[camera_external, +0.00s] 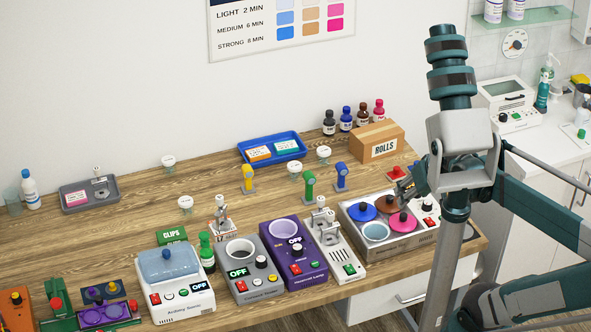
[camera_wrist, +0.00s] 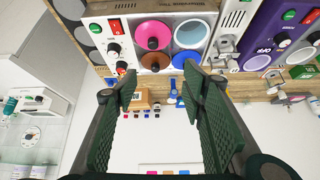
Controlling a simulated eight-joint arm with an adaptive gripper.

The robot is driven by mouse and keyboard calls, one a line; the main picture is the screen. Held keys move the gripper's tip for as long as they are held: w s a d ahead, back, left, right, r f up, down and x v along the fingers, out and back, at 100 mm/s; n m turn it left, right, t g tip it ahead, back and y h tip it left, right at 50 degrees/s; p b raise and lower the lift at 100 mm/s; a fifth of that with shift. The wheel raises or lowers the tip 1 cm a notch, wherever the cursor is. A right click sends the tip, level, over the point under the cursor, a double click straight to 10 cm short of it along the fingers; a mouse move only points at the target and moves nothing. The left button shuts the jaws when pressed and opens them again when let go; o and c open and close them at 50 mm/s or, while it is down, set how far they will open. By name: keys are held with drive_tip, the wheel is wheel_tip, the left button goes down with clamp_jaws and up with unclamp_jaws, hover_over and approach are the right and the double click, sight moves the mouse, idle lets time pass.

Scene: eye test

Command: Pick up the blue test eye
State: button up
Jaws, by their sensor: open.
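The blue test eye (camera_external: 341,176) is a small blue upright piece with a rounded head on a base. It stands on the wooden bench behind the tinting unit with round lids, right of a green test eye (camera_external: 308,185) and a yellow one (camera_external: 247,178). In the wrist view a small blue shape that looks like it (camera_wrist: 172,97) shows between the fingers, far beyond them. My gripper (camera_external: 410,188) is in the air at the right, near the tinting unit's back right side, apart from the blue test eye. In the wrist view my gripper (camera_wrist: 160,88) is open and empty.
The tinting unit (camera_external: 408,243) stands in front of the blue test eye. A cardboard ROLLS box (camera_external: 364,150) and several small bottles (camera_external: 346,119) are behind it. A white cup (camera_external: 323,152) and a blue tray (camera_external: 272,139) are nearby. A red item (camera_external: 397,173) lies by my gripper.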

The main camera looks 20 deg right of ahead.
drive_tip(key=w+r+m+g+p, duration=0.2)
drive_tip(key=w+r+m+p, duration=0.15)
drive_tip(key=w, duration=0.55)
drive_tip(key=m+g+h+p, duration=0.45)
drive_tip(key=m+p, duration=0.45)
drive_tip(key=m, duration=0.6)
hover_over(341, 165)
drive_tip(key=a, duration=0.3)
wheel_tip(341, 165, down, 12)
drive_tip(key=r, duration=0.1)
drive_tip(key=shift+w+d+f+g, duration=0.2)
drive_tip(key=shift+w+f+g, duration=0.05)
drive_tip(key=shift+g, duration=0.1)
drive_tip(key=shift+x, duration=1.3)
drive_tip(key=shift+x, duration=2.6)
